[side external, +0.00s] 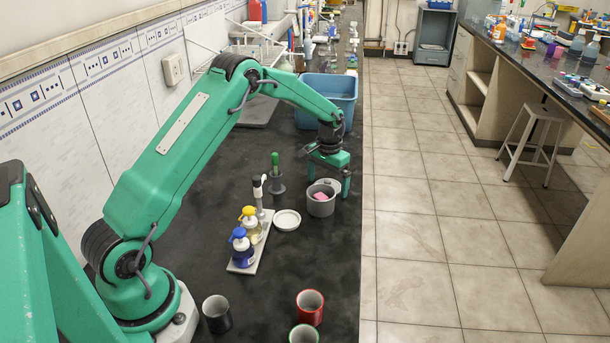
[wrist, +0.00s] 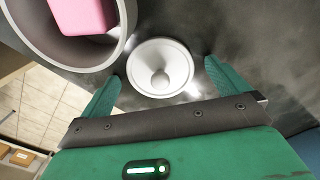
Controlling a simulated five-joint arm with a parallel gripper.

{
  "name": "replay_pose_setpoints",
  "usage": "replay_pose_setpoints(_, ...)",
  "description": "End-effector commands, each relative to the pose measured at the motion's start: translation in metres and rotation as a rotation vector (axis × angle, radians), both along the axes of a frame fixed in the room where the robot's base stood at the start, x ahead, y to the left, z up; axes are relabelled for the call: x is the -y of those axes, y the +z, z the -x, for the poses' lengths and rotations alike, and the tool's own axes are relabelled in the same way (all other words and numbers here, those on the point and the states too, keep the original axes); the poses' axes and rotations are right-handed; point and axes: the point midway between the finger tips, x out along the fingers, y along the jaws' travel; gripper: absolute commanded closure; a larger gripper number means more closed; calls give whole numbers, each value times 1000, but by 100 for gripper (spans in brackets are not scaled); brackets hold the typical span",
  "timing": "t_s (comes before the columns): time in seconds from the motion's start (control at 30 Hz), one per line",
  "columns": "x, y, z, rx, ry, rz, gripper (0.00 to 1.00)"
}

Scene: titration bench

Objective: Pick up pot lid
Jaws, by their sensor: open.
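The pot lid (side external: 287,220) is a small white disc lying flat on the dark bench. In the wrist view the lid (wrist: 146,57) shows a round knob in its middle and appears between my fingertips, apart from them. The grey pot (side external: 321,207) stands upright beside it, uncovered, with a pink block (side external: 320,196) inside. The pot (wrist: 112,50) and pink block (wrist: 85,12) also show at the wrist view's upper left. My gripper (side external: 329,183) is open and empty, pointing down above the bench near the pot; its exact height is unclear.
A white tray (side external: 237,268) with a blue-capped bottle (side external: 241,247) and a yellow-capped bottle (side external: 249,222) stands left of the lid. A green-handled tool in a dark holder (side external: 276,188) and a blue bin (side external: 340,86) are behind. Black (side external: 217,318) and red (side external: 310,309) mugs stand in front. The bench's right edge is close.

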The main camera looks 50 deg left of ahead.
Motion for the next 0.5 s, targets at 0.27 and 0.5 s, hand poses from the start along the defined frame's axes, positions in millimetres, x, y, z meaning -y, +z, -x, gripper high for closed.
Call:
replay_pose_setpoints(0.27, 0, 0, 0, 1, 0, 0, 0)
replay_pose_setpoints(0.5, 0, 1, 0, 1, 0, 0, 28)
